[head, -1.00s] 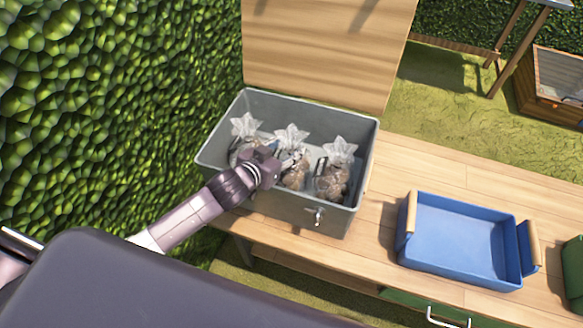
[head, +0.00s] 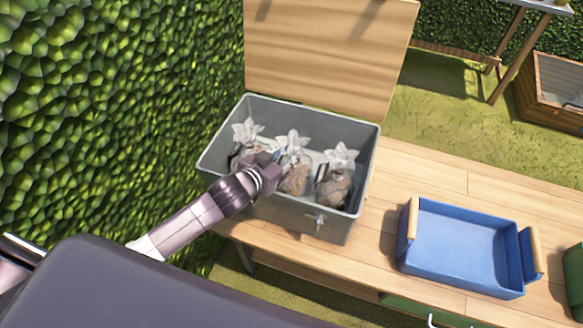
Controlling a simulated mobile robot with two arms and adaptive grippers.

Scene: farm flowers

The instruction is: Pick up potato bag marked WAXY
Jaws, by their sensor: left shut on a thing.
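Three clear bags of brown potatoes stand in a row in an open grey bin: a left bag (head: 247,131), a middle bag (head: 294,178) and a right bag (head: 334,188). Their tops are gathered and pale. Dark tags show at the left and right bags, but no lettering is readable, so I cannot tell which is WAXY. My left gripper (head: 273,158) reaches into the bin between the left and middle bags. It is shut on a bag; its wrist hides the contact, so which bag is unclear. My right gripper is out of view.
The grey bin (head: 283,213) stands on a wooden table (head: 425,170), its wooden lid (head: 325,55) raised behind. A blue tray (head: 462,245) with wooden handles is to the right. A leafy hedge (head: 110,110) is close on the left. The table between bin and tray is clear.

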